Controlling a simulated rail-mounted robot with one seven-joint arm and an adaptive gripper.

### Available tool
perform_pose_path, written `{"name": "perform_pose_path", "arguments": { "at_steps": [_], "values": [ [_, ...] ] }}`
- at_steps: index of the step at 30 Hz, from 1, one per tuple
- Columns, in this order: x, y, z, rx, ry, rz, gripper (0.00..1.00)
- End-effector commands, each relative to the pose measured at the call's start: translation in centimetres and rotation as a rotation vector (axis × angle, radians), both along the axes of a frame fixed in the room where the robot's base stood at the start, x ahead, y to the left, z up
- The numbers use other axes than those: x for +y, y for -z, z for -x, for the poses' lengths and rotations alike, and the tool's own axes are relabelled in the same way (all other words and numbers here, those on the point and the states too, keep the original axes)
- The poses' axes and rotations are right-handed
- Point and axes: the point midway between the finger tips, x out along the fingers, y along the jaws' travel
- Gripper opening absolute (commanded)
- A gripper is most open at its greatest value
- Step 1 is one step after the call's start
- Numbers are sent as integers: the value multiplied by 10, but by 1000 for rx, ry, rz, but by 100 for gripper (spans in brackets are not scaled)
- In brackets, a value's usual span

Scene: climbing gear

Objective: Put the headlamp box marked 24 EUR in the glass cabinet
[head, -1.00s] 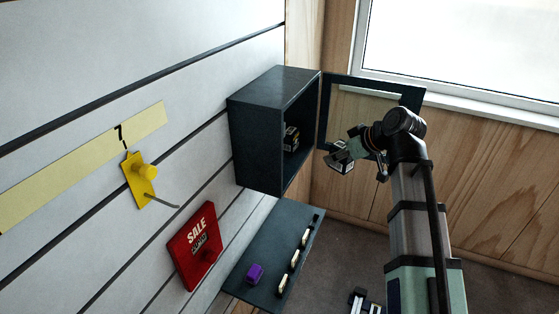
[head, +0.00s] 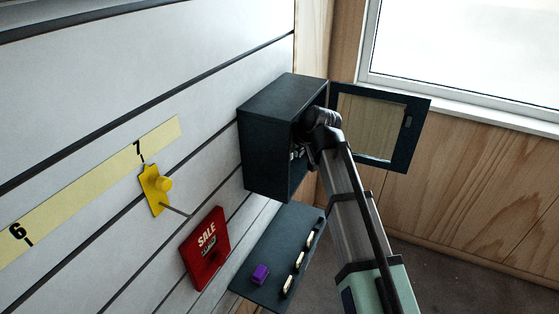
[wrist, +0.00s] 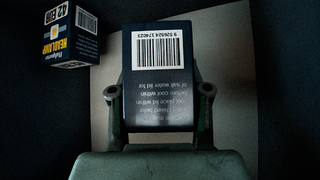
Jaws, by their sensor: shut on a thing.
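The dark glass cabinet (head: 264,155) hangs on the slatted wall with its glazed door (head: 417,128) swung open to the right. My gripper (wrist: 158,92) is shut on a dark box (wrist: 160,108) with a white barcode label and small print; no price shows on its visible face. The wrist end of my arm is at the cabinet's opening, and in the head view it hides most of the gripper and held box. Another headlamp box, marked 42 EUR (wrist: 67,50), stands inside the cabinet to the left of the held box in the wrist view, apart from it.
A dark shelf (head: 268,284) below the cabinet bears a purple item (head: 260,274) and several small pale-and-dark pieces. A red SALE sign (head: 205,248) and a yellow tag on a hook (head: 155,190) are on the wall to the left. A window is at the upper right.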

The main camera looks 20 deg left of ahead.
Motion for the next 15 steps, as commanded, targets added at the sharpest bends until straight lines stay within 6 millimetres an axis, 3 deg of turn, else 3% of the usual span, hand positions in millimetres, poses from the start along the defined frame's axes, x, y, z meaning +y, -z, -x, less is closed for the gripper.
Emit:
{"name": "perform_pose_path", "arguments": {
  "at_steps": [3, 15],
  "values": [
    [-4, 16, 2, 3, 3, 2, 3],
    [-4, 42, 2, 3, 2, 1, 3]
  ]
}}
